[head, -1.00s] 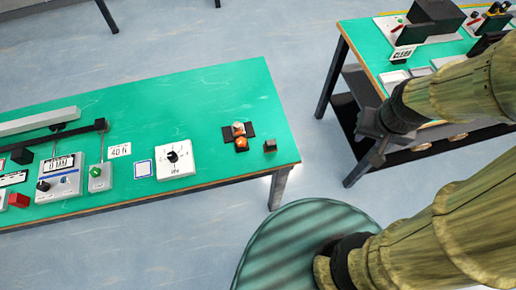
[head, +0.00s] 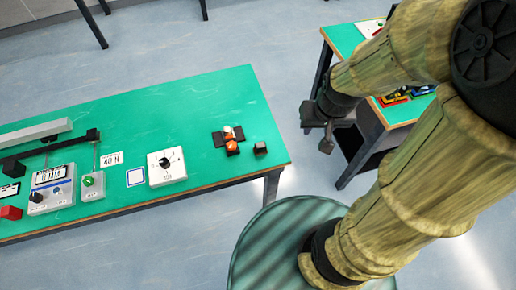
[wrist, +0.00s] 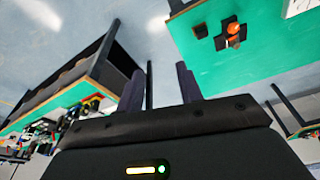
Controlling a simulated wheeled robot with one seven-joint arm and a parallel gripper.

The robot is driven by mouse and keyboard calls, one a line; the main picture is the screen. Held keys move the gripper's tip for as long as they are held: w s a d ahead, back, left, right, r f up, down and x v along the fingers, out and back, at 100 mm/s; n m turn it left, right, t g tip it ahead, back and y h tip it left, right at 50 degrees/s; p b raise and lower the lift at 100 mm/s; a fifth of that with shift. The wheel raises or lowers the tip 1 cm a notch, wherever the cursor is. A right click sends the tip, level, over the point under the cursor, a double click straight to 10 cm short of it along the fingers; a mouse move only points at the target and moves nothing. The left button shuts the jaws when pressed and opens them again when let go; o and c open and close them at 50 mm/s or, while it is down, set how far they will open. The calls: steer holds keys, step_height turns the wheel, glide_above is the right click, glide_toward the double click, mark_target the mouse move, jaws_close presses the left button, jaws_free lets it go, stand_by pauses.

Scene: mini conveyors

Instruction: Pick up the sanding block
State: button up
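A small dark block (head: 260,148), which may be the sanding block, sits near the right end of the green table. It also shows in the wrist view (wrist: 200,31). Beside it is a black pad (head: 219,139) with an orange-and-white item (head: 240,146) on it. My gripper (head: 316,127) is in the air to the right of the table, apart from the block. In the wrist view its two fingers (wrist: 160,80) stand apart with nothing between them.
The green table (head: 190,100) carries a white dial box (head: 167,166), a red block (head: 11,213), a gauge box (head: 51,191) and a grey bar on its left part. A second table (head: 345,40) with several items stands at the right. The back right of the green table is clear.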

steer(key=o, duration=0.6)
steer(key=shift+w+a, duration=0.1)
steer(key=shift+w, duration=0.05)
steer(key=shift+c, duration=0.2)
steer(key=n+g+p, duration=0.1)
steer(key=n+g, duration=0.2)
glide_above(260, 145)
step_height(260, 145, down, 12)
steer(key=shift+w+a, duration=0.1)
step_height(260, 145, down, 12)
steer(key=shift+f+p, duration=0.1)
steer(key=shift+p, duration=1.1)
